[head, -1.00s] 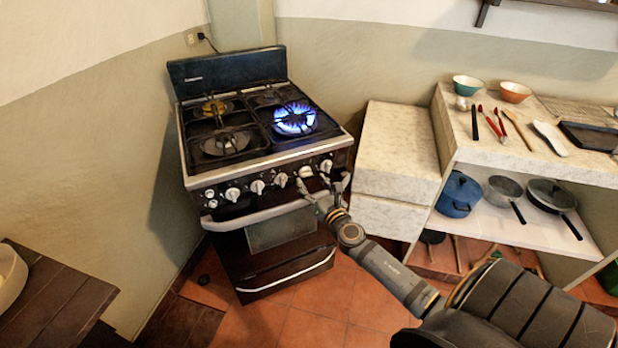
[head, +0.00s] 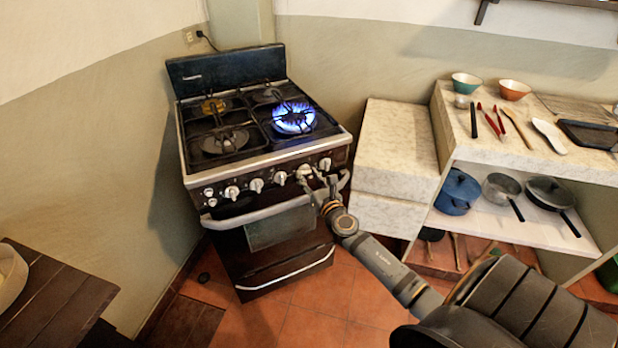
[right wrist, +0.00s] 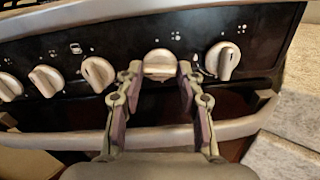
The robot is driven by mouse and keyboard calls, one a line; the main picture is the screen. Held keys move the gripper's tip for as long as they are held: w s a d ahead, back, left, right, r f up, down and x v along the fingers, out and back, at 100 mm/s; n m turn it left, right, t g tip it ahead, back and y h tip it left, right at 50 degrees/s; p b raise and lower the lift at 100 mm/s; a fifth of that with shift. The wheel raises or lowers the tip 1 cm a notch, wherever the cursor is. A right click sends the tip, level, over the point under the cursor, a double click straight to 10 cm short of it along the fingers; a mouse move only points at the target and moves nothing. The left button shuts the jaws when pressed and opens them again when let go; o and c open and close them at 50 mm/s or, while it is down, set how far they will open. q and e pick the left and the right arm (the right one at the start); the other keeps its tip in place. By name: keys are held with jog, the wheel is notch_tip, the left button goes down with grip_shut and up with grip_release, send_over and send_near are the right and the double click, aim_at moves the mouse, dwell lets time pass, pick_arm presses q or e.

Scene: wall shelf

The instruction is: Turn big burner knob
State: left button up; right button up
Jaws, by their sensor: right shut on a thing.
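The stove (head: 262,160) stands against the wall with a row of pale knobs along its dark front panel. My right gripper (head: 316,180) is at the panel, above the oven handle. In the right wrist view its two fingers (right wrist: 159,72) are shut on the burner knob (right wrist: 159,63), one on each side. It is the second knob from the right and also shows in the head view (head: 304,171). A blue flame (head: 294,117) burns on the front right burner. My left gripper is not in view.
The oven handle bar (right wrist: 240,124) runs just below the knobs, close under my fingers. Another knob (right wrist: 223,60) is to the right. A pale stone block (head: 397,150) stands right of the stove, then a counter with bowls and utensils.

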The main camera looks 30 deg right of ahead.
pick_arm(q)
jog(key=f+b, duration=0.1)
jog(key=b, duration=0.1)
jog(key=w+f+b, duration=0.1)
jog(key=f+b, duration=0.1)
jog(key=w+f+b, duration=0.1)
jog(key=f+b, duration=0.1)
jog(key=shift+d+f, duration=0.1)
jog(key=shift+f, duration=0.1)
pick_arm(e)
jog(key=m, duration=1.6)
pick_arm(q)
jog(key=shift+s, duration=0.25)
pick_arm(e)
jog(key=shift+m, duration=0.3)
